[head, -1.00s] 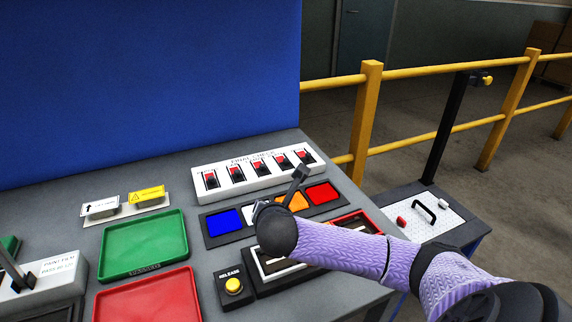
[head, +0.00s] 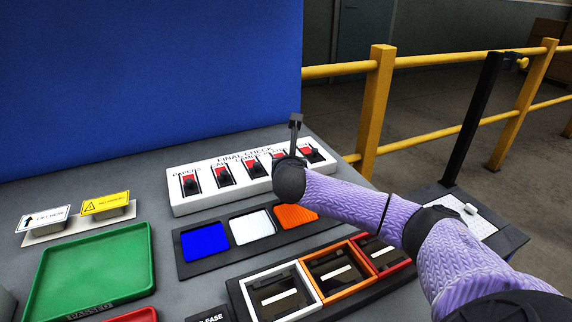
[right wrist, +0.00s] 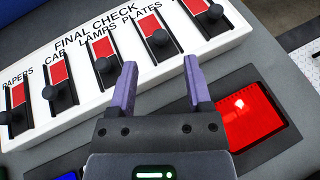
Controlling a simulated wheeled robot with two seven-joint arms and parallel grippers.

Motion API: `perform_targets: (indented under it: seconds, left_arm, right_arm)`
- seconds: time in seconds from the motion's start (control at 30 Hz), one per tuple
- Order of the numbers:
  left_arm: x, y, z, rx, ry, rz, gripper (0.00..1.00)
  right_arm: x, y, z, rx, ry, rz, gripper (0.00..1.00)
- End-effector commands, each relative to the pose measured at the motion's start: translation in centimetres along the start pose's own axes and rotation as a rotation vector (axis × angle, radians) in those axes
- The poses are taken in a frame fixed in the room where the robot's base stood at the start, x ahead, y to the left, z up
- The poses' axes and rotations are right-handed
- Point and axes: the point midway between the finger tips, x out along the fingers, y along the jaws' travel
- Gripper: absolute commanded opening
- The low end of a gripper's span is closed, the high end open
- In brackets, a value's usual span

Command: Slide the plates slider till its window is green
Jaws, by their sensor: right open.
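The plates slider (right wrist: 160,40) is the fourth on the white FINAL CHECK panel (right wrist: 82,92). Its window (right wrist: 148,24) is red and its black knob sits at the lower end of the slot. In the head view, my wrist partly hides this slider. My right gripper (right wrist: 160,68) is open and empty. In the right wrist view its two purple fingers point at the plates knob, which shows just beyond and between the fingertips. I cannot tell whether they touch it. The right gripper also shows over the panel in the head view (head: 295,122). My left gripper is not in view.
Neighbouring sliders, including the lamps slider (right wrist: 107,66) and the rightmost slider (right wrist: 206,12), stand close on both sides with red windows. Blue (head: 205,242), white (head: 252,227) and orange (head: 296,217) pads lie in front. A green tray (head: 95,268) is at left.

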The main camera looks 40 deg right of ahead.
Motion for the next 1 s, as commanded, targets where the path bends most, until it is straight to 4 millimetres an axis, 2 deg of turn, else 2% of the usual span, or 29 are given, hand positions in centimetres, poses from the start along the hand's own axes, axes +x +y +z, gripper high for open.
perform_targets:
  seconds: [0.03, 0.2, 0.33, 0.6, 0.9, 1.0]
  left_arm:
    - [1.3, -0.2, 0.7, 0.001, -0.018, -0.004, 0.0]
    - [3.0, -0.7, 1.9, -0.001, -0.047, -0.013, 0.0]
    - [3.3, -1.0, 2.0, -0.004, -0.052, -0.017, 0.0]
    - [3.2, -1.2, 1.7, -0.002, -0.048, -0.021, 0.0]
    - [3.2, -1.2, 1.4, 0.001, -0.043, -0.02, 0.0]
    - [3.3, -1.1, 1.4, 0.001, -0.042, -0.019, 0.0]
  right_arm:
    - [1.6, 0.0, -0.8, 0.003, 0.003, -0.003, 0.63]
    - [4.8, 0.0, -0.6, 0.002, 0.003, -0.002, 0.63]
    - [5.6, 0.0, -0.3, 0.001, 0.002, 0.001, 0.63]
    - [5.7, 0.0, -0.1, 0.001, 0.001, 0.001, 0.61]
    - [5.7, 0.0, -0.1, 0.001, 0.001, 0.001, 0.0]
    - [5.7, 0.0, -0.1, 0.001, 0.001, 0.001, 0.0]
